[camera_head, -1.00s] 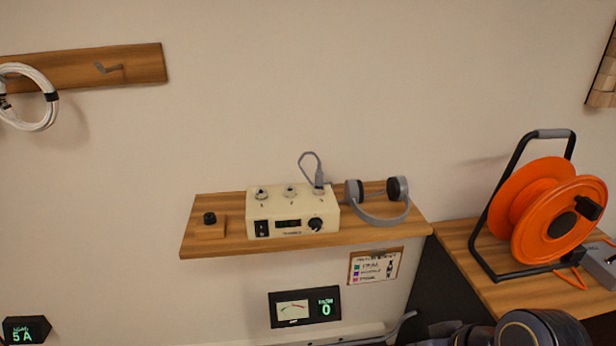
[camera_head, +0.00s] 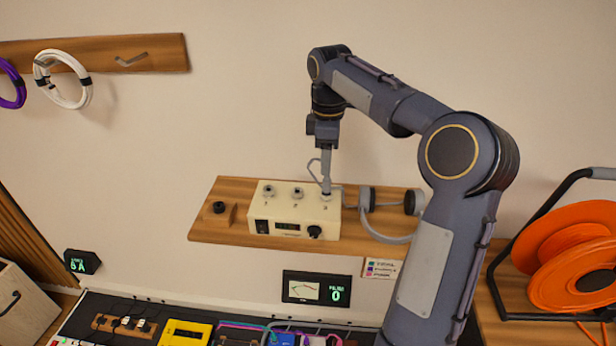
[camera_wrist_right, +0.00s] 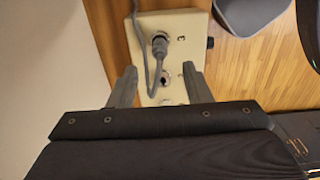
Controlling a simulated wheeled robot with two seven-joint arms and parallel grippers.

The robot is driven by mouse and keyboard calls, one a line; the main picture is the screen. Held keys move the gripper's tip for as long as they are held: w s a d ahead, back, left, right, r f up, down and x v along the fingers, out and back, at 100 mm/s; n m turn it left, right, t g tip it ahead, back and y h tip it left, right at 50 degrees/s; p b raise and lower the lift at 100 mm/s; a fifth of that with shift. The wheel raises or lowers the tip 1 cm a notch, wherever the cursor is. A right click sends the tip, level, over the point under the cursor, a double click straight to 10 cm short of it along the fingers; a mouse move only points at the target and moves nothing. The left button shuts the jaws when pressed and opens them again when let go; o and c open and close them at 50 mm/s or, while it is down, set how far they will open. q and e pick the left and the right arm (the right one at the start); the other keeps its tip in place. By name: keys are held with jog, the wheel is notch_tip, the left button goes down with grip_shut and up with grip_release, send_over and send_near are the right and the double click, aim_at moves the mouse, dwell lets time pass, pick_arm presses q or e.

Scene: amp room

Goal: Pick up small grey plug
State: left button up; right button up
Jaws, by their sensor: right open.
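The small grey plug (camera_wrist_right: 159,48) stands in the end socket, marked 3, of the cream headphone amp (camera_head: 292,216) on the wall shelf. Its grey cable arcs up beside it in the head view (camera_head: 312,168). My right gripper (camera_head: 326,180) points down over that end of the amp and hides most of the plug in the head view. In the right wrist view its two fingers (camera_wrist_right: 160,74) are apart, with the plug ahead between them and nothing held. Whether a finger touches the plug I cannot tell. My left gripper is not in view.
Grey headphones (camera_head: 410,201) lie beside the amp, partly behind my right arm. A black knob on a wooden block (camera_head: 219,210) is at the shelf's left. An orange cable reel (camera_head: 570,255) stands at right. The shelf (camera_head: 205,232) has some bare wood at left.

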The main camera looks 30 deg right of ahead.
aim_at(327, 180)
notch_tip(327, 180, down, 7)
jog(key=shift+s+d+f+p, duration=0.1)
jog(key=shift+s+f+p, duration=0.1)
jog(key=shift+p, duration=0.3)
grip_shut()
